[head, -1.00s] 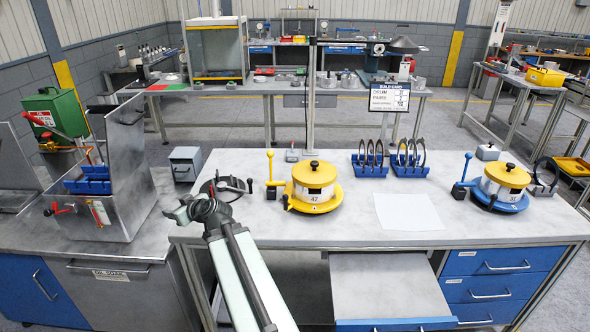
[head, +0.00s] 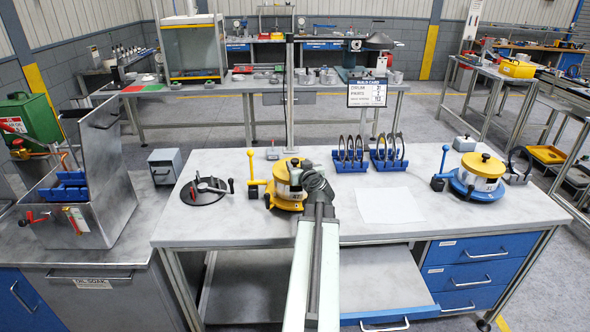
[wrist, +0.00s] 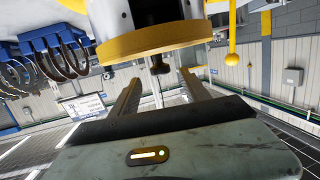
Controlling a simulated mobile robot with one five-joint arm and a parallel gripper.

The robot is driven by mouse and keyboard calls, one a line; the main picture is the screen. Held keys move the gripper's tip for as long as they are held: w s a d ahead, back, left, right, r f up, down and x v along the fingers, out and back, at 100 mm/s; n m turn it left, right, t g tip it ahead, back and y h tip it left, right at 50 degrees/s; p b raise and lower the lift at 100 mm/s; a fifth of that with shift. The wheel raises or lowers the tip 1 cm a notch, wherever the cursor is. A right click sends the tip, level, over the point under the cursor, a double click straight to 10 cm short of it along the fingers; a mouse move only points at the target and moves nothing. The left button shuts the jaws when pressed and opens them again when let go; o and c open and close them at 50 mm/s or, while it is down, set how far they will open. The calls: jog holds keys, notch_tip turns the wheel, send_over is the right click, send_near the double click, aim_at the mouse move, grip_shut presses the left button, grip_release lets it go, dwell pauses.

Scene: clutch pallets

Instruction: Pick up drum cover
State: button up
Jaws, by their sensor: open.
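The yellow-based drum (head: 288,182) stands on the bench, with a yellow cover (head: 281,167) and a dark knob on top. My arm's end partly hides its right side in the head view. In the wrist view, which appears upside down, the yellow cover (wrist: 150,42) is at the top centre with its black knob (wrist: 160,66) pointing down in the picture. My gripper (wrist: 160,80) is open, its two fingers spread toward the knob with no visible contact. A second drum (head: 478,178), blue-based with a yellow cover, stands at the right.
A yellow lever (head: 252,166) stands left of the near drum. Blue racks with dark rings (head: 350,166) stand behind, to the right. A black disc fixture (head: 205,192) lies at the left. White paper (head: 390,206) lies in front. A drawer (head: 385,282) is open below.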

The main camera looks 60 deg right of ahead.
aim_at(295, 160)
jog(key=b+x, duration=0.1)
jog(key=x, duration=0.4)
jog(key=shift+w+f, duration=0.15)
jog(key=shift+a, duration=0.1)
jog(key=shift+c, duration=0.5)
grip_shut()
